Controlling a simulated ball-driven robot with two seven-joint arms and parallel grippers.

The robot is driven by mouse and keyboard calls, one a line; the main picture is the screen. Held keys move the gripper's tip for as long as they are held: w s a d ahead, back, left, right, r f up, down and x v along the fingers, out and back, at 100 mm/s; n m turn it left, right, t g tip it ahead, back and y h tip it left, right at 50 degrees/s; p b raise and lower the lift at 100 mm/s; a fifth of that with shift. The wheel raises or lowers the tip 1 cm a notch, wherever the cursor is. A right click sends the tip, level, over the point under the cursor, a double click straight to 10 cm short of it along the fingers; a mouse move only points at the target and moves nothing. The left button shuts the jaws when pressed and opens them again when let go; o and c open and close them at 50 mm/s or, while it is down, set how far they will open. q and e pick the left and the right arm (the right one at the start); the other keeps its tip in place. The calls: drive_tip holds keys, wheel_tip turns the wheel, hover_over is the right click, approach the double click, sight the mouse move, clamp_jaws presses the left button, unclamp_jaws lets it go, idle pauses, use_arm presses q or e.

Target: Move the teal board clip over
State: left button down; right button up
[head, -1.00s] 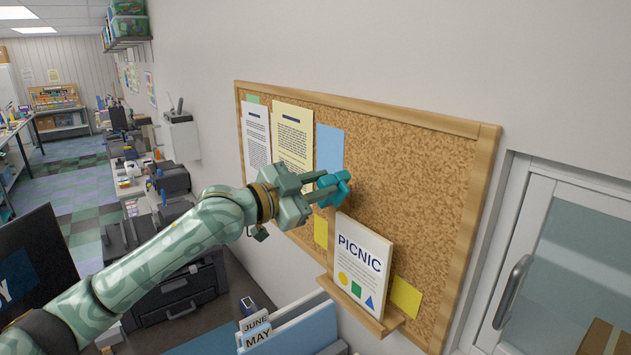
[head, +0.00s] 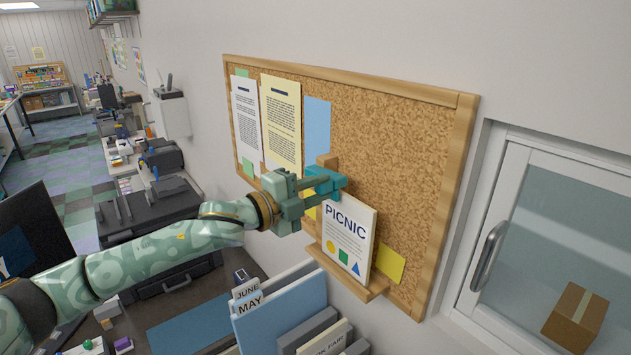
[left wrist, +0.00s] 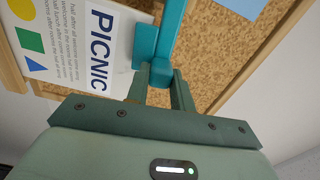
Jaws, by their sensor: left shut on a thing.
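The teal board clip (head: 325,181) is at the tips of my left gripper (head: 312,186), which is shut on it. The clip is in front of the corkboard (head: 400,140), by the upper left corner of the white PICNIC card (head: 348,243). In the left wrist view the clip (left wrist: 172,30) runs up from between the fingers (left wrist: 159,80), close to the card's edge (left wrist: 125,75). I cannot tell whether it touches the card. My right gripper is out of view.
The card stands on a small wooden ledge (head: 347,277). Papers (head: 281,120) and a blue sheet (head: 317,125) hang on the board's left; its upper right is bare. Below are file folders (head: 280,310). A glazed door with a handle (head: 488,255) is at right.

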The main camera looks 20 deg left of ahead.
use_arm(q)
drive_tip(key=shift+f+m, duration=0.55)
drive_tip(key=shift+m, duration=0.15)
drive_tip(key=c, duration=1.2)
unclamp_jaws()
drive_tip(key=b+v, duration=0.6)
drive_tip(key=v, duration=1)
drive_tip(key=shift+b, duration=0.3)
drive_tip(key=shift+s+a+f, duration=0.1)
drive_tip(key=shift+s, duration=0.05)
